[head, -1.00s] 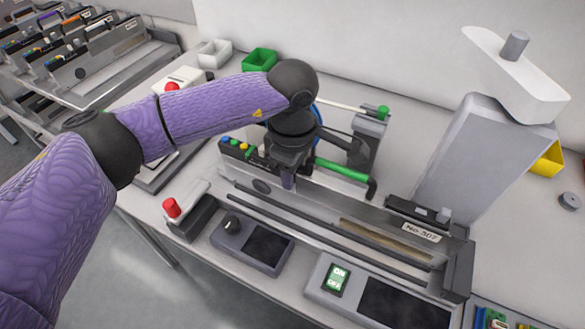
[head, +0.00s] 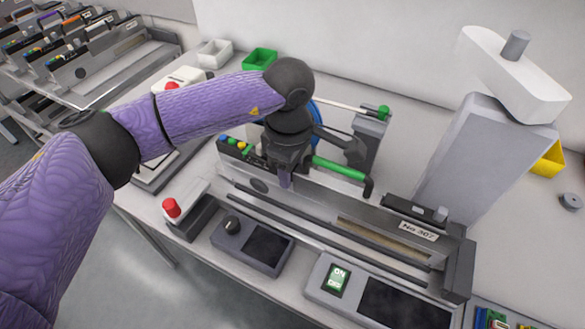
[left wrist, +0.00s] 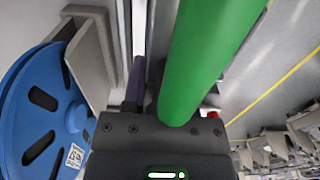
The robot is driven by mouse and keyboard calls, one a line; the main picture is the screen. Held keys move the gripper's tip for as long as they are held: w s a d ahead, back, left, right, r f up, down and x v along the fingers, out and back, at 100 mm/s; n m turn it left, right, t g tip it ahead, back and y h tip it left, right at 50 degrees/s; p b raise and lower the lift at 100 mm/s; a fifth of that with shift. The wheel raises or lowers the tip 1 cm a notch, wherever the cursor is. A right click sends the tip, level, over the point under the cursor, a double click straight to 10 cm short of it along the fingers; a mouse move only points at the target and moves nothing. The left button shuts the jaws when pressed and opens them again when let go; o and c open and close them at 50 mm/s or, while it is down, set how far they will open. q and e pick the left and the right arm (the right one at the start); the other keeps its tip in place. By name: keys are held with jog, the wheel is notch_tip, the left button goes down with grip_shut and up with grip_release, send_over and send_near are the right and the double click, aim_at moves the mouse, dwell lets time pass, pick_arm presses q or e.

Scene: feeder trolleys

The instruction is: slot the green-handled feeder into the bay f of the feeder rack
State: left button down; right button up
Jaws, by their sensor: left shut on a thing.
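The green-handled feeder lies across the bench fixture, its green handle (head: 338,168) showing just right of my gripper. Its long grey body carries a label (head: 418,231) near the right end and coloured buttons at the left end. My left gripper (head: 287,180) is shut on the feeder at its handle and partly hides it. In the left wrist view the green handle (left wrist: 205,60) fills the upper middle, close to the gripper. The feeder rack (head: 110,85) stands at upper left with several feeders in it; bay f cannot be made out. My right gripper is out of view.
A blue reel (left wrist: 40,115) is beside the gripper. A grey column with a white head (head: 512,85) stands right of the fixture. Green (head: 260,60) and white (head: 207,53) bins stand behind.

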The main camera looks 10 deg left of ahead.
pick_arm(q)
jog(key=shift+w+a, duration=0.3)
jog(key=shift+a, duration=0.6)
jog(key=shift+c, duration=1.6)
grip_release()
notch_tip(320, 180, up, 10)
jog(key=shift+f+p, duration=0.1)
jog(key=shift+p, duration=0.55)
